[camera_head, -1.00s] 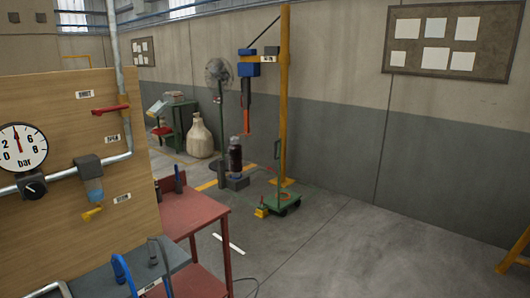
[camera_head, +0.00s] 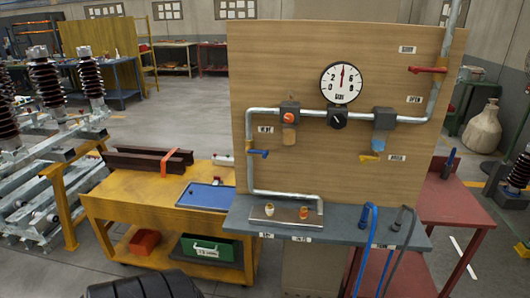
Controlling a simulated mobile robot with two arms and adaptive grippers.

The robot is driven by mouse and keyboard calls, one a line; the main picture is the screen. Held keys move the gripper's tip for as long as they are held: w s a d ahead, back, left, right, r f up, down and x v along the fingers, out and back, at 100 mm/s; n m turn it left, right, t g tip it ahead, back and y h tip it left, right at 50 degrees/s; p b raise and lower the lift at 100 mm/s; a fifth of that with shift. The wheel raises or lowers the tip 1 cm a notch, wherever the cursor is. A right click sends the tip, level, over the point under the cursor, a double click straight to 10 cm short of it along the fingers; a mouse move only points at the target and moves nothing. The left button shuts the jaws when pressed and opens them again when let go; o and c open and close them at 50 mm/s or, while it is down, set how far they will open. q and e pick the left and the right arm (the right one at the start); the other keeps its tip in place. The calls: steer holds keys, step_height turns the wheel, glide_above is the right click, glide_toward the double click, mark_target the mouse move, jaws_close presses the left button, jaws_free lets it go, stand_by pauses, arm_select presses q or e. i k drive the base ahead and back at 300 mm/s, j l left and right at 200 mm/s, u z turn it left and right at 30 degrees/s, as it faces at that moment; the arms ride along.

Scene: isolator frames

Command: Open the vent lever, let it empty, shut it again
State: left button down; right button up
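A wooden panel (camera_head: 320,168) carries a grey pipe run with three levers. A red lever (camera_head: 427,70) sits across the right riser, roughly horizontal. A blue lever (camera_head: 259,153) is on the left pipe, also roughly horizontal. A yellow lever (camera_head: 369,157) sits below the right-hand filter bowl (camera_head: 384,139). The small labels are too blurred to read, so I cannot tell which lever is the vent. The round gauge (camera_head: 341,83) has a red needle pointing nearly straight up. A dark knob (camera_head: 338,119) is below it. Neither of my grippers is in view.
A grey shelf (camera_head: 270,228) under the panel holds a metal plate (camera_head: 287,213) with small fittings; blue and grey hoses (camera_head: 369,245) hang at its right. A yellow cart (camera_head: 140,203) stands left, a red table (camera_head: 450,198) right. Insulator racks are far left.

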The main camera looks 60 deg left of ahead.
mark_target(265, 153)
steer(key=u, duration=1.7)
